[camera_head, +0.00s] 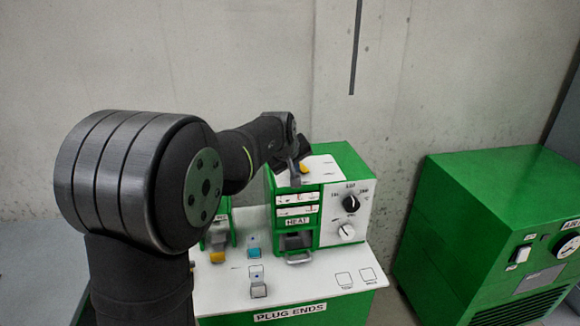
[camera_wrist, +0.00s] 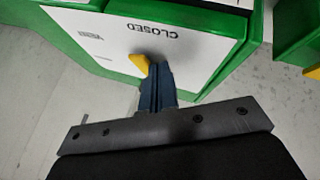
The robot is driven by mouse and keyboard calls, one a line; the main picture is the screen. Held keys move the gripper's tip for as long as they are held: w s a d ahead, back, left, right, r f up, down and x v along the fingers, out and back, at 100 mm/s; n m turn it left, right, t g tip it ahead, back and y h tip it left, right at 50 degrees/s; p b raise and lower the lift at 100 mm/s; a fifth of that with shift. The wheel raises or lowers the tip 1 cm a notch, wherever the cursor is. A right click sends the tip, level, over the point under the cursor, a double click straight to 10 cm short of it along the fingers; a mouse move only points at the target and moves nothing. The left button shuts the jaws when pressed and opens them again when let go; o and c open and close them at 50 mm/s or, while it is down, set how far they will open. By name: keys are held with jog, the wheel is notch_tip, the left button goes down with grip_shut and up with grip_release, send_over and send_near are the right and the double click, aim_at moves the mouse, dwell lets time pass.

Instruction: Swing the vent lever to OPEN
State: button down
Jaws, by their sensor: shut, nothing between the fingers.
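The vent lever is a small yellow piece (camera_wrist: 139,63) on the white top panel of the green machine. It also shows as a bit of yellow (camera_head: 303,168) in the head view. In the wrist view the word CLOSED (camera_wrist: 157,29) is printed upside down just beyond the lever, and smaller print, likely VENT, lies to the left. My gripper (camera_wrist: 157,68) is shut and empty, its fingertips right beside the lever, on its right in the wrist view. I cannot tell whether they touch. The fingers hide part of the lever. In the head view my gripper (camera_head: 295,175) is low over the machine top.
The machine's front has a HEAT slot (camera_head: 297,241), a black dial (camera_head: 351,202) and a white knob (camera_head: 346,232). A white board labelled PLUG ENDS (camera_head: 215,300) lies in front. A second green box (camera_head: 480,205) stands right, with a gap between.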

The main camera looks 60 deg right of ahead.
aim_at(306, 168)
jog(key=s+n+t, duration=0.1)
jog(key=n, duration=0.1)
jog(key=d+n+t+y, duration=0.1)
jog(key=shift+s+d+n, duration=0.15)
jog(key=shift+s+n, duration=0.2)
jog(key=shift+n, duration=0.05)
jog(key=n+t, duration=0.1)
jog(key=s+d+n+y, duration=0.1)
jog(key=n, duration=0.1)
jog(key=shift+d+t+y, duration=0.3)
jog(key=shift+t, duration=0.1)
jog(key=n, duration=0.1)
jog(key=d+n+t+y, duration=0.1)
jog(key=n, duration=0.1)
jog(key=shift+s+d, duration=0.15)
jog(key=shift+s, duration=0.05)
jog(key=d+n+y, duration=0.1)
jog(key=n+y, duration=0.1)
jog(key=shift+d+n, duration=0.15)
jog(key=shift+n, duration=0.25)
jog(key=shift+d, duration=0.35)
jog(key=shift+s, duration=0.1)
